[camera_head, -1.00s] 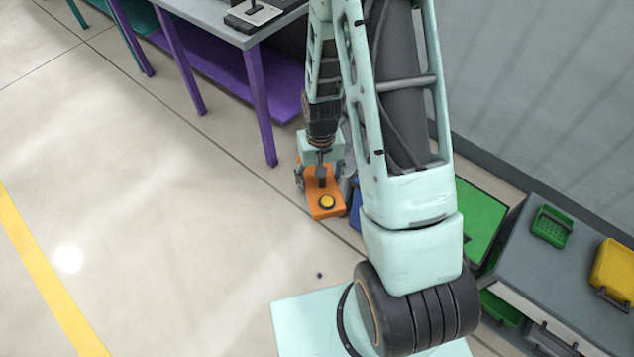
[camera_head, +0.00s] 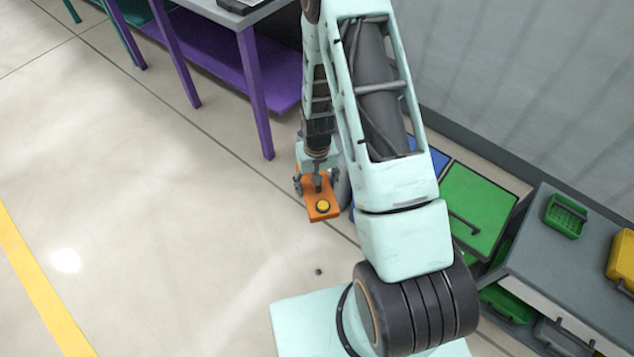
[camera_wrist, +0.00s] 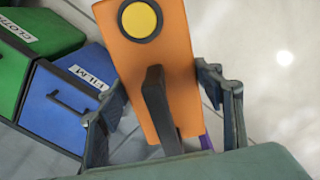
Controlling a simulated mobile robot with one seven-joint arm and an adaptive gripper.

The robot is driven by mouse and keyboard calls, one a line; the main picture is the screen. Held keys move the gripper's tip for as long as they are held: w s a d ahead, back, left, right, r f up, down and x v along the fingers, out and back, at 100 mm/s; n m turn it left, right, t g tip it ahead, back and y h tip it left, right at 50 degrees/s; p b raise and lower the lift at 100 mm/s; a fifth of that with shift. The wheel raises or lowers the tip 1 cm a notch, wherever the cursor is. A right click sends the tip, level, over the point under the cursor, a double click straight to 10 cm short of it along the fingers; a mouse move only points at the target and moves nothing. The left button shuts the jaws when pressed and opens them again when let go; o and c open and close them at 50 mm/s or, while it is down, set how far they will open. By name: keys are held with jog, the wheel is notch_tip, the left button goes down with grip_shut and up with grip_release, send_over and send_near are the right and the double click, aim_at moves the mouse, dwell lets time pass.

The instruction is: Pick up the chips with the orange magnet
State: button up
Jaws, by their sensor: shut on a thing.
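The orange magnet (camera_head: 319,206) is a flat orange block with a round yellow button and a dark handle. My gripper (camera_head: 317,184) is shut on its handle and holds it above the floor. In the wrist view the magnet (camera_wrist: 168,75) fills the middle between the grey fingers of my gripper (camera_wrist: 162,100). One small dark piece (camera_head: 318,271), possibly a chip, lies on the floor below the magnet in the head picture, apart from it. The underside of the magnet is hidden.
A blue bin (camera_wrist: 62,108) and a green bin (camera_wrist: 35,50) with labels stand beside the magnet. A grey cabinet (camera_head: 563,255) stands at right, a purple-legged table (camera_head: 255,95) at upper left. The floor at left is open.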

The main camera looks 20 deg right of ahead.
jog(key=f+b, duration=1)
jog(key=f, duration=1)
jog(key=s+f+b, duration=0.1)
jog(key=f+b, duration=0.9)
jog(key=f, duration=1.1)
jog(key=s+d+f+b, duration=0.1)
jog(key=f+b, duration=1)
jog(key=f, duration=0.9)
jog(key=shift+d+f, duration=0.1)
jog(key=shift+f, duration=0.3)
jog(key=shift+f, duration=0.65)
jog(key=shift+t, duration=0.3)
jog(key=shift+w+f, duration=0.1)
jog(key=shift+f, duration=0.15)
jog(key=shift+r, duration=0.1)
notch_tip(320, 180, up, 11)
jog(key=p, duration=0.7)
